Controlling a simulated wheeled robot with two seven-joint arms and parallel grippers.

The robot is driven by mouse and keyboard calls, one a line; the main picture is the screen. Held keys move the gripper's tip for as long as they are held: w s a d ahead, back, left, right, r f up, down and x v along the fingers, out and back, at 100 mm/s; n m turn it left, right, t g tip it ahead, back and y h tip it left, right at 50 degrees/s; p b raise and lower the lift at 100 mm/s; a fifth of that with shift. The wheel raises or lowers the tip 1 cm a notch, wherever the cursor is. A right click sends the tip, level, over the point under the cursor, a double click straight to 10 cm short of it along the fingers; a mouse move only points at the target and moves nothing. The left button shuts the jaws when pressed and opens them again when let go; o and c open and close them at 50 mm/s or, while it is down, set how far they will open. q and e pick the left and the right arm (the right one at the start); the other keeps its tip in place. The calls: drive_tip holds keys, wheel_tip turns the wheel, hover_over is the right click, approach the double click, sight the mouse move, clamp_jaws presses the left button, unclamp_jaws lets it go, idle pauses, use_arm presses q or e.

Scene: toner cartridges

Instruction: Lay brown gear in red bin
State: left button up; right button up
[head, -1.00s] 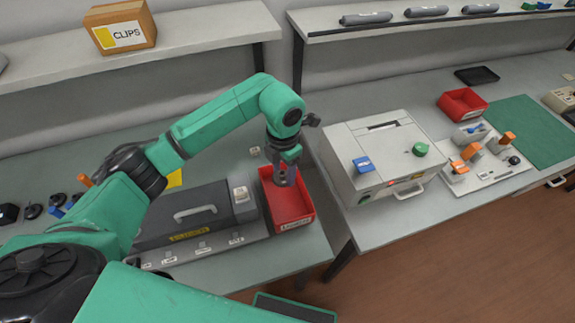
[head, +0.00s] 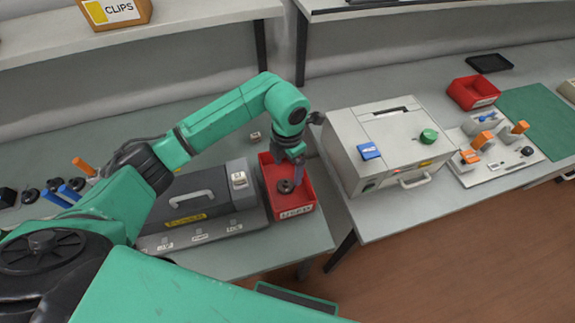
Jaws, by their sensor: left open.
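The red bin (head: 308,192) stands at the right end of the left table, with a label on its front. A dark brownish gear (head: 285,187) shows inside it, apparently flat on the bin floor. My left gripper (head: 293,178) points down into the bin, its fingers open just above or beside the gear. Whether a finger still touches the gear cannot be told. My right gripper is not in view.
A grey case (head: 197,196) with a handle sits left of the bin. Dark round parts (head: 30,196) and blue and orange handled items lie farther left. A grey machine (head: 392,150) stands to the right. A second red bin (head: 473,92) is on the right table.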

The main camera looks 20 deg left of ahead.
use_arm(q)
drive_tip(key=shift+r, duration=0.1)
wheel_tip(320, 180, up, 14)
drive_tip(key=b, duration=0.2)
drive_tip(key=shift+r, duration=0.2)
drive_tip(key=shift+f, duration=0.1)
